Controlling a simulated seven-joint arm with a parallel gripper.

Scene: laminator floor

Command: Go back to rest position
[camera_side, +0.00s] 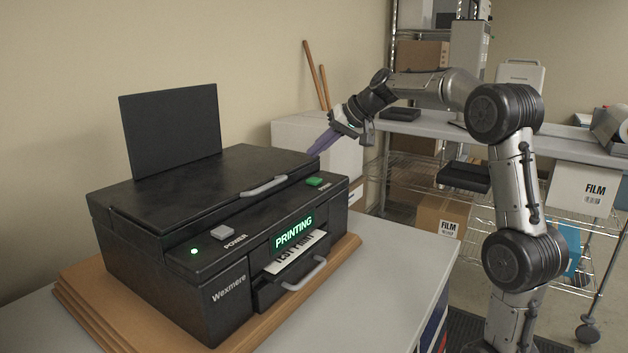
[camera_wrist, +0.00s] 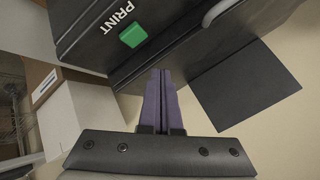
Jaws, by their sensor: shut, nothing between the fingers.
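My gripper (camera_side: 324,142) is shut and empty, its purple fingers pointing down and left just above the right rear side of the black printer (camera_side: 140,265). In the wrist view, the closed fingers of my gripper (camera_wrist: 163,88) point toward the printer's edge, near the green print button (camera_wrist: 133,34). The same green button (camera_side: 314,182) shows on the printer's top right in the side view, apart from my fingers. A display (camera_side: 294,233) reads PRINTING, and a sheet marked TEST PRINT (camera_side: 290,256) lies in the front slot.
The printer stands on a wooden board (camera_side: 345,252) on a grey table (camera_side: 400,255). Its upright rear panel (camera_side: 170,130) rises behind. A white box (camera_side: 325,150) stands behind my gripper. A wire shelf cart (camera_side: 400,170) with cartons is at the back right.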

